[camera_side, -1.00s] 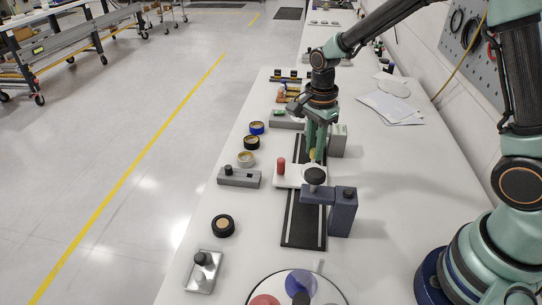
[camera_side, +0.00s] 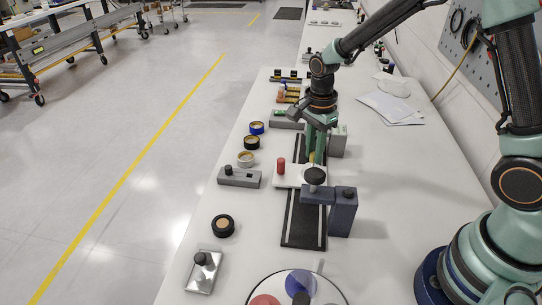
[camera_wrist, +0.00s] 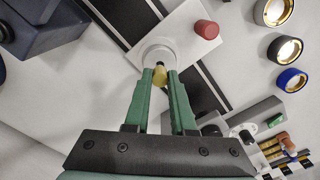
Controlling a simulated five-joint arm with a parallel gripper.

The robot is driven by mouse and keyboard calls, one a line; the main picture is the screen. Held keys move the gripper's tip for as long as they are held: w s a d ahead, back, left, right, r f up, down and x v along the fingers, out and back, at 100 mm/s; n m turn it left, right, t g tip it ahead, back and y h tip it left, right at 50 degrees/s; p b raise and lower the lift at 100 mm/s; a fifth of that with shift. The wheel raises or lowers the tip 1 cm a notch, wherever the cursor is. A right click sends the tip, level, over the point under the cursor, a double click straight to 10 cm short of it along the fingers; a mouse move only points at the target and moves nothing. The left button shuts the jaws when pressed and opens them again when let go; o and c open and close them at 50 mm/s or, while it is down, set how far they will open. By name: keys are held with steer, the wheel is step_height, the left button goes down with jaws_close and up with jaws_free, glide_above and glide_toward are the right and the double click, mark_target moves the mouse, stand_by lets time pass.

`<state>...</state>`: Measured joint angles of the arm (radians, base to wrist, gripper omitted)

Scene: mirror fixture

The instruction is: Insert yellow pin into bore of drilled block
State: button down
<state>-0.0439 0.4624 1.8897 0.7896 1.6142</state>
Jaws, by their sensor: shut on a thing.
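My gripper (camera_side: 315,160) is shut on the yellow pin (camera_wrist: 160,76), seen between the green fingertips (camera_wrist: 160,74) in the wrist view. In the side view the yellow pin (camera_side: 312,157) is small and partly covered by the fingers. It is over or at a white round boss (camera_wrist: 160,52) on a white plate (camera_wrist: 185,62); I cannot tell whether it touches or enters it. A red pin (camera_side: 281,163) stands upright on the plate, also in the wrist view (camera_wrist: 206,29).
A dark blue-grey fixture with a black knob (camera_side: 343,212) stands close in front of the plate. A grey block (camera_side: 338,141) is behind my gripper. Rings (camera_side: 252,142) and a grey block with a black knob (camera_side: 239,177) lie to the left.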

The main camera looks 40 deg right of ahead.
steer(key=shift+f, duration=1)
stand_by(1.4)
steer(key=shift+c, duration=1.4)
jaws_free()
steer(key=shift+r, duration=0.15)
steer(key=shift+r, duration=3.4)
